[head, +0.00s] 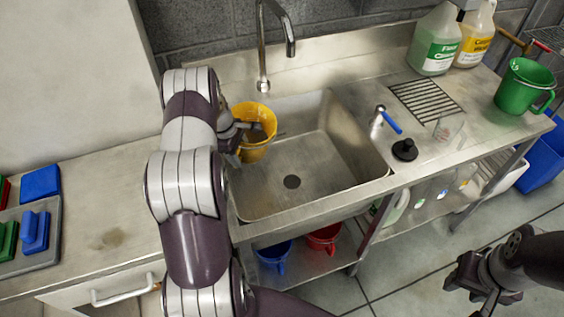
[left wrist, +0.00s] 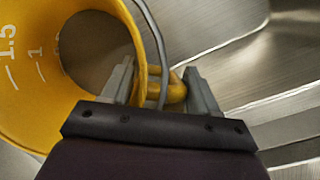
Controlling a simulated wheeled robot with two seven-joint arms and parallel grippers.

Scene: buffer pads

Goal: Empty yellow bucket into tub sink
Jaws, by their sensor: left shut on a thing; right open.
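The yellow bucket (head: 254,119) is at the left rim of the tub sink (head: 331,154) in the head view, roughly upright, with its mouth facing up. In the left wrist view the yellow bucket (left wrist: 98,15) shows its inside with white volume marks and a brownish-grey area within; I cannot tell whether that is liquid. My left gripper (head: 236,131) is at the bucket's side. In the left wrist view it (left wrist: 160,85) is shut on the bucket's yellow handle. My right gripper (head: 478,290) is open and empty over the floor at lower right.
A metal faucet (head: 264,50) rises behind the bucket. The sink's drain (head: 292,181) is clear. A green jug (head: 522,86), cleaner bottles (head: 436,42) and a black plunger-like item (head: 405,149) stand right of the sink. Red (head: 323,238) and blue (head: 273,256) buckets sit on the shelf below.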

